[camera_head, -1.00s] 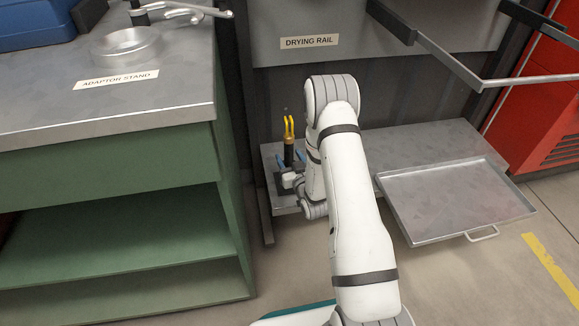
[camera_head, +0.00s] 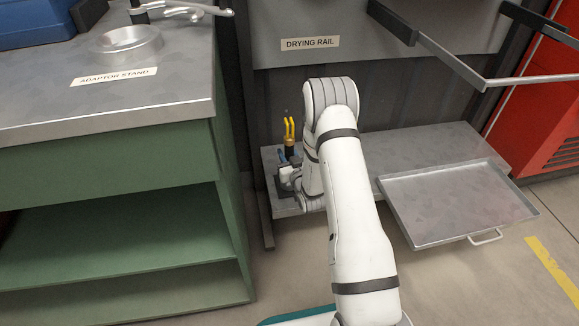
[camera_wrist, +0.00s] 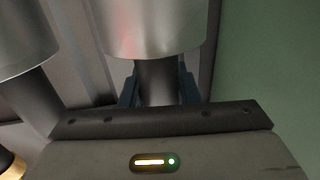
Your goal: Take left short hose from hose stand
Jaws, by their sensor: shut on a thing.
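My gripper (camera_head: 284,163) is low beside the left end of the metal shelf, partly hidden by my own arm. In the wrist view its two blue fingers (camera_wrist: 158,92) are shut on a dark cylindrical short hose (camera_wrist: 158,76) with a wide silver coupling (camera_wrist: 152,27) above the fingers. This hose is the one nearer the green surface. A second dark hose (camera_wrist: 32,100) with a silver coupling (camera_wrist: 25,38) stands apart from it at the left. The hose stand itself is not clearly seen.
The green cabinet (camera_head: 235,200) is close on the left. The drying rail (camera_head: 430,55) is above.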

